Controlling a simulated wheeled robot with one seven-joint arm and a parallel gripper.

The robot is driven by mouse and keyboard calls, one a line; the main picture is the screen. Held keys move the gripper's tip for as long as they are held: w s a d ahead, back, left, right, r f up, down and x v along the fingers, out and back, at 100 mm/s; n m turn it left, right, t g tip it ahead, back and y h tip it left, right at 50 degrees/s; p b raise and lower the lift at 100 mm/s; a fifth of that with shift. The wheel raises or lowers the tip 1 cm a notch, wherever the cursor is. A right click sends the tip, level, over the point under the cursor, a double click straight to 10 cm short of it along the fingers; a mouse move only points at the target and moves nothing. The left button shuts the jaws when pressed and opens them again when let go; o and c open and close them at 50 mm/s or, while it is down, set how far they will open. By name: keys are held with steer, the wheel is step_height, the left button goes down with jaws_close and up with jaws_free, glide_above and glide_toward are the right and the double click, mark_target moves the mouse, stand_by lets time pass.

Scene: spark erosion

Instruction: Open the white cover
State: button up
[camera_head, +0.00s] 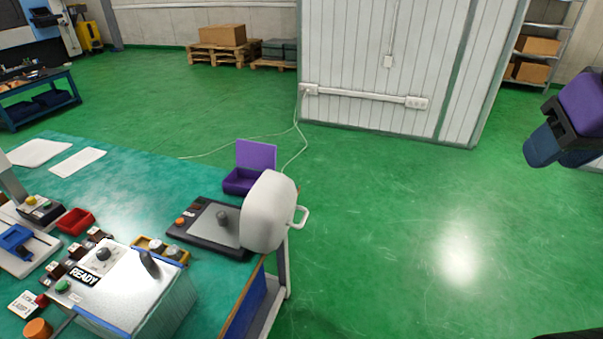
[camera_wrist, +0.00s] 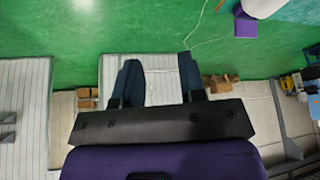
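The white cover (camera_head: 268,212) is a rounded white shell at the right end of a dark base plate (camera_head: 205,228) near the table's right edge. Its white loop handle (camera_head: 301,217) sticks out to the right. I cannot tell what lies behind or under the cover. A white part, likely the cover (camera_wrist: 262,6), is cut off at the top right of the wrist view. My gripper (camera_head: 548,147) hangs at the far right, well apart from the cover. In the wrist view its two dark blue fingers (camera_wrist: 160,82) are spread, with nothing between them.
An open purple box (camera_head: 248,170) stands behind the base plate. A control box with a READY sign (camera_head: 130,283) and a red tray (camera_head: 76,221) are on the green-topped table (camera_head: 100,190). A white cabinet (camera_head: 385,70) stands behind. The green floor between table and gripper is clear.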

steer(key=w+a+f+m+g+y, duration=0.4)
steer(key=w+a+f+m+g, duration=0.25)
steer(key=w+a+f, duration=0.2)
steer(key=m+y, duration=1.1)
steer(key=m, duration=0.9)
glide_toward(303, 218)
steer(key=s+d+r, duration=0.2)
steer(key=s+r, duration=0.6)
steer(key=w+a+f+m+t+y, duration=0.2)
steer(key=w+f+m+t, duration=0.2)
steer(key=f+m+t, duration=0.55)
steer(key=w+a+m, duration=0.1)
steer(key=a, duration=0.2)
steer(key=w+a+f+m+g, duration=0.1)
steer(key=a, duration=0.2)
steer(key=w+a+m+g, duration=0.1)
steer(key=a, duration=0.2)
steer(key=shift+w+a+f+m, duration=0.1)
steer(key=shift+a+f+m, duration=0.15)
steer(key=shift+f+m, duration=0.05)
jaws_close()
